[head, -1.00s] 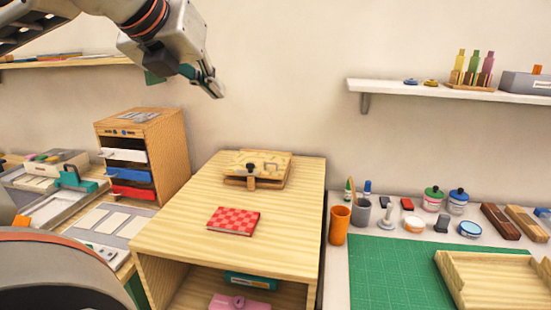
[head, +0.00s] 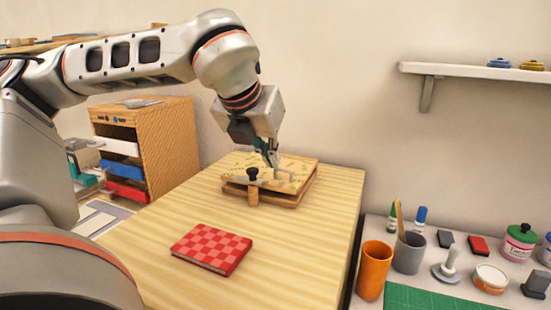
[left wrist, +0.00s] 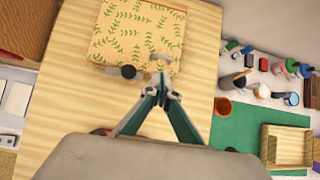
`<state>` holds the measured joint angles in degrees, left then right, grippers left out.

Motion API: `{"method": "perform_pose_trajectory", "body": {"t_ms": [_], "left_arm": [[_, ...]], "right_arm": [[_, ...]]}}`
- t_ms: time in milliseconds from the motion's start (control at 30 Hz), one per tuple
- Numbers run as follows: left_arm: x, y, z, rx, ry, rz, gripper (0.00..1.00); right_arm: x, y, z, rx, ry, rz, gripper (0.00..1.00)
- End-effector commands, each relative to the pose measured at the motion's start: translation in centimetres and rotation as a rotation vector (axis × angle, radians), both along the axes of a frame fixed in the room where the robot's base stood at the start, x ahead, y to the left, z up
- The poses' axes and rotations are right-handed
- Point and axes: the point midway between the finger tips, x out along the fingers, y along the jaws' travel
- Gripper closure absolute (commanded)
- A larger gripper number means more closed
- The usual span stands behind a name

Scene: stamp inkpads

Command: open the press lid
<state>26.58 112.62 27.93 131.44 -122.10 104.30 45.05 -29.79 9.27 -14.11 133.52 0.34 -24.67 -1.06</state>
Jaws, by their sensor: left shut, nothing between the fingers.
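The wooden press (head: 290,198) sits on the table's far part. Its leaf-patterned lid (head: 300,163) lies down over the base; it also shows in the left wrist view (left wrist: 125,30). A grey handle (head: 290,175) stands on the lid near its front edge, also seen in the left wrist view (left wrist: 160,57). A black knob (head: 252,173) is at the front edge, left of the handle. My left gripper (head: 273,164) is shut and empty, pointing down close to the handle; I cannot tell whether it touches. My right gripper is not in view.
A red checkered book (head: 212,249) lies on the wooden table (head: 310,250) in front of the press. A drawer cabinet (head: 165,145) stands at the left. An orange cup (head: 373,270) and a grey cup (head: 409,253) stand at the right. A wall shelf (head: 480,72) is above.

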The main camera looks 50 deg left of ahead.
Motion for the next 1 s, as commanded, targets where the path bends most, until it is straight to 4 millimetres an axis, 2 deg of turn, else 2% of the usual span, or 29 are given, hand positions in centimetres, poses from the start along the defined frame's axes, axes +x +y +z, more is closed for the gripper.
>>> {"method": "perform_pose_trajectory", "body": {"t_ms": [33,100,333,667,1000], "left_arm": [[0.6,0.3,-1.4,-0.004,0.011,0.0,1.0],[1.3,0.6,-2.4,-0.003,0.012,0.001,1.0],[3.0,1.6,-4.9,-0.003,0.009,0.0,1.0],[3.6,2.0,-5.5,0.0,0.002,0.001,1.0],[3.6,2.1,-5.4,-0.002,0.006,0.001,1.0]], "right_arm": [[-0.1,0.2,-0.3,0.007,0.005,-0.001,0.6],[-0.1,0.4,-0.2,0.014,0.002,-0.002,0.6],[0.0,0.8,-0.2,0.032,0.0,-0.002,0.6],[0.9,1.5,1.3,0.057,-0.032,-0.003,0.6],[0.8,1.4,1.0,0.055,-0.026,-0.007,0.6]]}}
